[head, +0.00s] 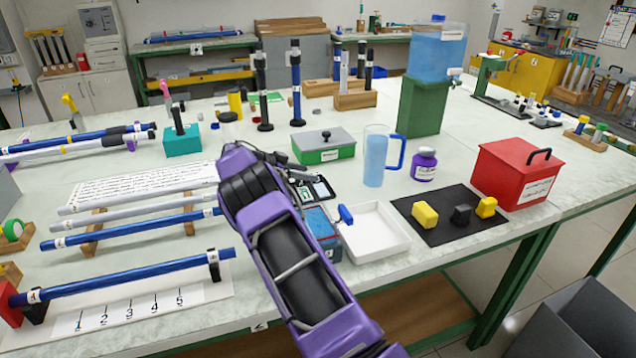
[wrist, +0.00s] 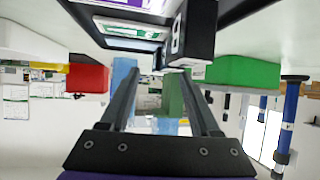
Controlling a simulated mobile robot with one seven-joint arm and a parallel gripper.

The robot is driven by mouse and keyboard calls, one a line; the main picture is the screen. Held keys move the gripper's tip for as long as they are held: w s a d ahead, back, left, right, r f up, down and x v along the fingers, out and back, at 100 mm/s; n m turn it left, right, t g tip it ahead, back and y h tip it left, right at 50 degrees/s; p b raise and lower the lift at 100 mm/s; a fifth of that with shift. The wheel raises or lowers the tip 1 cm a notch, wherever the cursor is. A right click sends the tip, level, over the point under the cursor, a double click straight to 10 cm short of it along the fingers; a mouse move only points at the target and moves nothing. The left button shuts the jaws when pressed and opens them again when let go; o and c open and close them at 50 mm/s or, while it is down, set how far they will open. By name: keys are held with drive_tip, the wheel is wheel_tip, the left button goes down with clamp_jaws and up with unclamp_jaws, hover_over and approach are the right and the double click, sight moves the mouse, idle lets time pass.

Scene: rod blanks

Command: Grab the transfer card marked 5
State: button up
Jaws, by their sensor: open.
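My gripper (head: 308,178) is above the middle of the table, partly hidden behind my purple arm. In the wrist view my gripper (wrist: 160,75) has its two dark fingers apart, with nothing held between them. A dark-framed holder with pale card-like faces (head: 322,190) lies just beyond my gripper. In the wrist view, which looks upside down, a dark block (wrist: 194,32) and pale cards with green and purple parts (wrist: 128,28) show close past the fingertips. I cannot read a 5 on any card. A white strip printed 1 to 5 (head: 135,312) lies front left, under a blue rod.
A green box with a grey lid (head: 324,148), a water jug (head: 376,155) and a purple-labelled jar (head: 424,164) stand behind my gripper. A white tray (head: 376,232) and a blue box (head: 322,226) are in front. A red box (head: 516,172) stands right.

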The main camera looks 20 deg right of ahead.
sight(315, 173)
drive_tip(key=x, duration=0.4)
drive_tip(key=shift+d+f, duration=0.1)
drive_tip(key=shift+d, duration=0.05)
clamp_jaws()
